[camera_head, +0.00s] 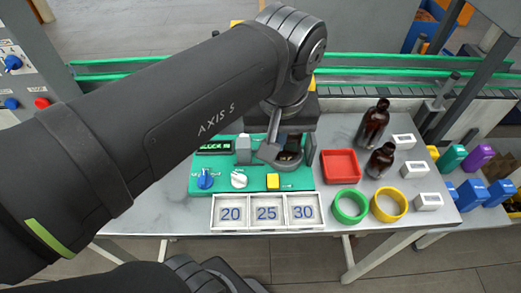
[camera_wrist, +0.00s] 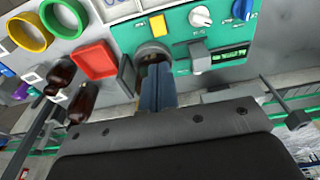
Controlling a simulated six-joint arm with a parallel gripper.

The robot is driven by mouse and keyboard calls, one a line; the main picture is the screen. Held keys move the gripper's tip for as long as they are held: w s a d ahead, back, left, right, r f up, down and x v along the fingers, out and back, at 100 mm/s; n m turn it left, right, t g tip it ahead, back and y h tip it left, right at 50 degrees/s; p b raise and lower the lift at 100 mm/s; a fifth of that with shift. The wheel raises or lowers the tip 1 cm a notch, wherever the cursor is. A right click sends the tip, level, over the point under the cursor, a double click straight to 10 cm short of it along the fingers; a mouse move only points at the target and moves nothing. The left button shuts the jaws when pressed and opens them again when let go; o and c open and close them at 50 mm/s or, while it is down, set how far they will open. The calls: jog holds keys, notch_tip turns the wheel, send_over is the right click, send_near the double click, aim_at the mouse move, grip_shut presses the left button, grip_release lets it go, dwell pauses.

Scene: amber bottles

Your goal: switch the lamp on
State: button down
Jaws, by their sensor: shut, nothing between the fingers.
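A green control panel (camera_head: 222,182) lies on the table, with a blue knob (camera_head: 205,178), a white knob (camera_head: 239,179), a yellow button (camera_head: 273,181), a grey block (camera_head: 243,150) and a dark display with green characters (camera_head: 214,147). No part is clearly a lamp. My gripper (camera_head: 289,155) is over the panel's right end, behind the yellow button. In the wrist view, my gripper (camera_wrist: 156,70) has its fingers together, with their tips at a dark round fitting (camera_wrist: 150,50); I cannot tell if they touch it. The yellow button (camera_wrist: 158,25) and white knob (camera_wrist: 200,17) are beyond, uncovered.
A red tray (camera_head: 341,167), two amber bottles (camera_head: 373,125) (camera_head: 381,160), a green ring (camera_head: 350,206) and a yellow ring (camera_head: 389,204) stand to the right. Number tiles (camera_head: 267,213) lie in front of the panel. A green-railed conveyor (camera_head: 370,70) runs behind.

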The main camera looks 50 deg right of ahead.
aim_at(273, 176)
jog(key=f, duration=0.8)
jog(key=w+d+f, duration=0.1)
jog(key=f, duration=0.3)
jog(key=shift+w+d+f, duration=0.1)
jog(key=shift+f, duration=0.05)
jog(key=shift+w+f+y, duration=0.15)
jog(key=shift+y, duration=0.15)
jog(key=shift+s+a, duration=0.55)
jog(key=shift+s, duration=0.1)
jog(key=shift+r, duration=0.2)
